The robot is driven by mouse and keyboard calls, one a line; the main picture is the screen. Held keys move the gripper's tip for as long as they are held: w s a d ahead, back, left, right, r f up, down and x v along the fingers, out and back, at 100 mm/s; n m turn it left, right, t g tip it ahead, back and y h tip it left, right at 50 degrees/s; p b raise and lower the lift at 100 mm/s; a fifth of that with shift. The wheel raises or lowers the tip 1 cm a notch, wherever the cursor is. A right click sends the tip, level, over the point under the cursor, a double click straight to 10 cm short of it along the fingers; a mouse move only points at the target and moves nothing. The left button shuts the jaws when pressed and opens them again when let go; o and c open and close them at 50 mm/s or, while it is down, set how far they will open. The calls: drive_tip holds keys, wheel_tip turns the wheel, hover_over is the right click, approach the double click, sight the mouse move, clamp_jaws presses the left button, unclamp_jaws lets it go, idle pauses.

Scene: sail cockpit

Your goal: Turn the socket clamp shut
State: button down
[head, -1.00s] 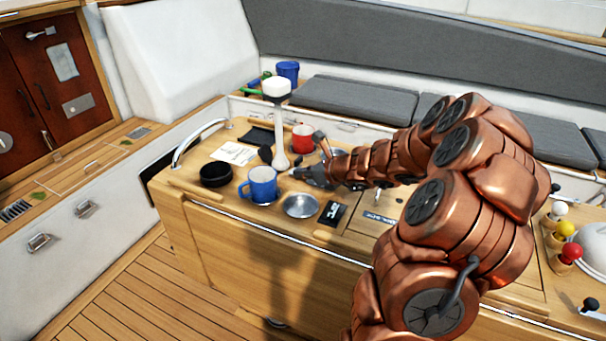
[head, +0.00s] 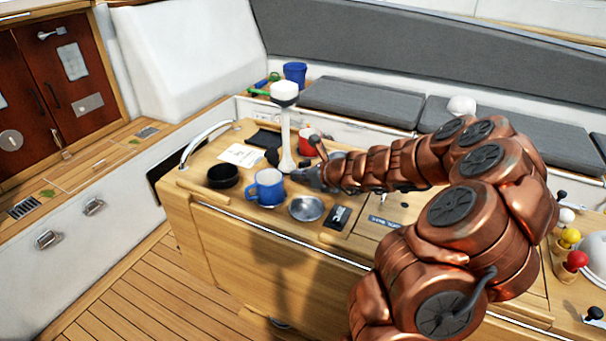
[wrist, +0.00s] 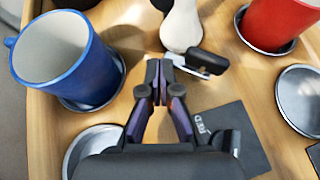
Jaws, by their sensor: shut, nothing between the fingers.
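The white lamp post (head: 286,128) stands upright on the wooden table; its base (wrist: 182,28) is at the top of the wrist view. Beside the base is a small metal piece with a dark lever (wrist: 208,60), apparently the socket clamp. It points right in the wrist view. My gripper (wrist: 160,72) is shut and empty. Its tips are just left of the metal piece, close to the post's foot; I cannot tell whether they touch. In the head view my gripper (head: 303,176) is right of the post, and the clamp is too small to make out.
A blue mug (head: 267,187) stands left of my gripper, and a red mug (head: 308,140) behind it. A black bowl (head: 223,176), a metal dish (head: 306,208) and a dark box (head: 337,216) are also on the table. Deck floor is open at the front left.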

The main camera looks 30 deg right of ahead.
drive_tip(key=shift+w+a+r+p, duration=0.1)
drive_tip(key=shift+w+a+p, duration=0.3)
drive_tip(key=shift+w+p, duration=0.25)
drive_tip(key=shift+w, duration=0.2)
drive_tip(key=shift+w+p, duration=0.3)
drive_tip(key=shift+p, duration=0.1)
idle(0.5)
drive_tip(key=shift+s, duration=0.1)
idle(0.8)
drive_tip(key=shift+v, duration=5.85)
drive_tip(key=shift+a, duration=0.1)
